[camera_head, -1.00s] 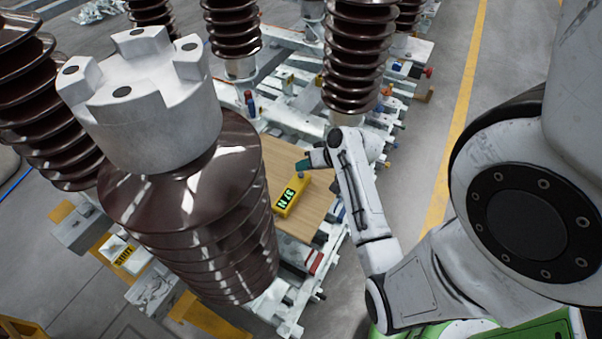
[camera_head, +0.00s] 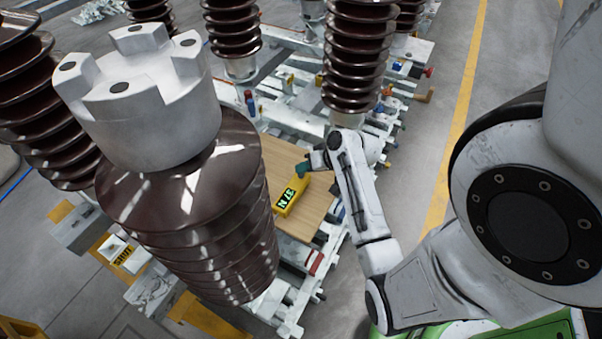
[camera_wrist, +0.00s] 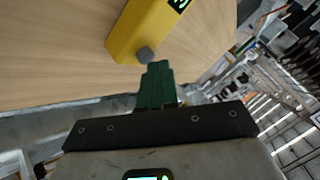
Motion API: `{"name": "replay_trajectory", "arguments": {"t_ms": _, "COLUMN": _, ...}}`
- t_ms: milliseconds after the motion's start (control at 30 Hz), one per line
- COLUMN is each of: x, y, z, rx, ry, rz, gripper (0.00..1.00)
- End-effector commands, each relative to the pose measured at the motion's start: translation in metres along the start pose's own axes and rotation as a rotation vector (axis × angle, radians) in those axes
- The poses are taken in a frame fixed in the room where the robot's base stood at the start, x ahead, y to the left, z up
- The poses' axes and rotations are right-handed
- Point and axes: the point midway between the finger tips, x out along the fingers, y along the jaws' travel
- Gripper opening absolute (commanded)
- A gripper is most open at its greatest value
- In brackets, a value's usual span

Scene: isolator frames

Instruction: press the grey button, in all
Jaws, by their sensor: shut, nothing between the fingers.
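A yellow box (camera_head: 289,199) with a lit display lies on a wooden board; the display seems to read 37 N. In the wrist view the box (camera_wrist: 148,27) shows at the top, with the grey button (camera_wrist: 145,55) on its near end. My gripper (camera_wrist: 158,66) has its green fingers shut together and empty, their tips right beside the button in the picture. I cannot tell whether they touch it. In the head view my gripper (camera_head: 302,171) is at the box's far end and covers the button.
The wooden board (camera_head: 283,159) rests on a pale metal frame. A large brown ribbed insulator (camera_head: 190,205) with a grey cap stands left of the board, and another (camera_head: 352,60) stands behind it. A floor with a yellow line (camera_head: 447,160) lies to the right.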

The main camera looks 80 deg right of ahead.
Motion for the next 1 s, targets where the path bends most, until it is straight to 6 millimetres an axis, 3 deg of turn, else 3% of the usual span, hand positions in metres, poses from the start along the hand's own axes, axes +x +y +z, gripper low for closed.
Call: {"name": "replay_trajectory", "arguments": {"t_ms": 1000, "x": -0.0006, "y": -0.0005, "z": 0.0002, "rx": 0.000, "ry": -0.002, "rz": 0.000, "gripper": 0.00}}
